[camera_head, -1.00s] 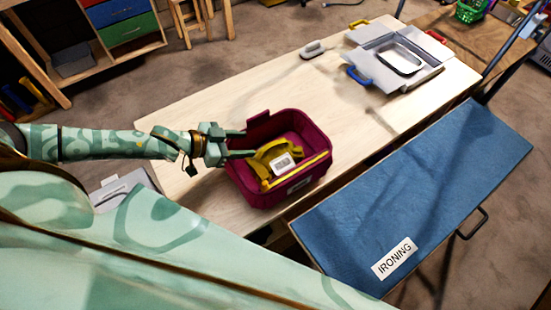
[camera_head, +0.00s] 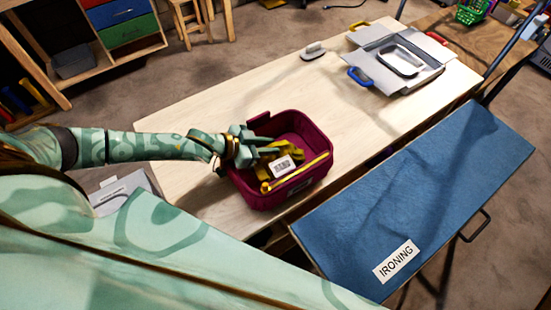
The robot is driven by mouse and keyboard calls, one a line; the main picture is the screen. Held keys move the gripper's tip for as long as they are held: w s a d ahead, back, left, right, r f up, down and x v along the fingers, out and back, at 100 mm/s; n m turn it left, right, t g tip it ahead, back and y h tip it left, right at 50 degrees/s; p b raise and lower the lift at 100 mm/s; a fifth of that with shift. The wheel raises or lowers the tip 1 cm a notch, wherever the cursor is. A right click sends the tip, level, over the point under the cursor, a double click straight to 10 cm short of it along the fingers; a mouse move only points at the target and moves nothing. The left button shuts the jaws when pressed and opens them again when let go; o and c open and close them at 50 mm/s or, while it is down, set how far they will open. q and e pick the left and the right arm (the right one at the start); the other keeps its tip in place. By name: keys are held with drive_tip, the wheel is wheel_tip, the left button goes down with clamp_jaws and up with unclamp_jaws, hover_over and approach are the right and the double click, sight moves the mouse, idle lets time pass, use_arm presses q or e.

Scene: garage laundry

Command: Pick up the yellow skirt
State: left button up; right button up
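The yellow skirt (camera_head: 264,173) lies folded in the maroon basket (camera_head: 309,183) on the pale wooden table. A white label (camera_head: 283,166) with dark marks shows on it. The gripper covers some of the skirt. I cannot tell whether the fingers have closed on the cloth. My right gripper is out of view.
A blue ironing board (camera_head: 420,190) labelled IRONING stands right of the table (camera_head: 215,107). A clothes iron-like grey item (camera_head: 313,51) and a grey case with coloured handles (camera_head: 410,82) sit at the table's far end. A grey box (camera_head: 112,194) stands at left.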

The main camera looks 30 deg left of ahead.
use_arm(q)
clamp_jaws()
